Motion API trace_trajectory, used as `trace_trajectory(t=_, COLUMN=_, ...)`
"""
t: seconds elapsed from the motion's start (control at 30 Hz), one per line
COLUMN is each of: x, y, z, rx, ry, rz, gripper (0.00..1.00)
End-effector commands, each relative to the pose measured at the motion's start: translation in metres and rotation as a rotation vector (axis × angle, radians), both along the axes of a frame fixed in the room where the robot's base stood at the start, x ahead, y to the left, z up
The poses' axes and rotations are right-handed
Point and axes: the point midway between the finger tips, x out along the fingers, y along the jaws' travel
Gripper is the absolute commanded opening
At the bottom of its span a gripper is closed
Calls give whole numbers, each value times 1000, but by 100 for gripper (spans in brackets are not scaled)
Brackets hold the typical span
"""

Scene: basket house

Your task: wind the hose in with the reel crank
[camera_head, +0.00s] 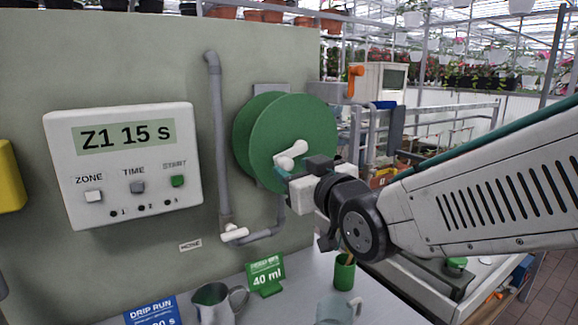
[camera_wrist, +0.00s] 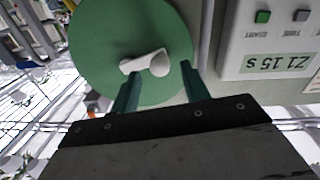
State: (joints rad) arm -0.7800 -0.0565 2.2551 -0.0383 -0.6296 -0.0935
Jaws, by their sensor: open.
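The green hose reel (camera_head: 262,125) is mounted on the grey-green wall panel, and its round face also fills much of the wrist view (camera_wrist: 110,50). A white crank with a knob (camera_head: 290,155) sits near the middle of the reel face. In the wrist view the crank (camera_wrist: 147,64) lies between and beyond my two fingertips. My gripper (camera_head: 284,182) is open in front of the lower part of the reel. Its two green fingers show apart in the wrist view (camera_wrist: 158,80), with nothing clearly held between them. I cannot tell whether a finger touches the crank. The hose itself is not clearly visible.
A white control box (camera_head: 125,165) reading "Z1 15 s" is on the panel to the left. A grey pipe (camera_head: 222,130) with a white valve handle (camera_head: 235,234) runs beside the reel. A metal jug (camera_head: 215,302), a green sign (camera_head: 266,275) and a green cup (camera_head: 344,273) stand below.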

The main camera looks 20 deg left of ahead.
Motion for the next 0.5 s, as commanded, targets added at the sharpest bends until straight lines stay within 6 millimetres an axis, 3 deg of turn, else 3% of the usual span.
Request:
trace_trajectory(t=0.2, x=19, y=20, z=-1, rx=-1, ry=1, rz=0, gripper=46)
trace_trajectory(t=0.5, x=24, y=24, z=0, rx=-1, ry=1, rz=-1, gripper=46)
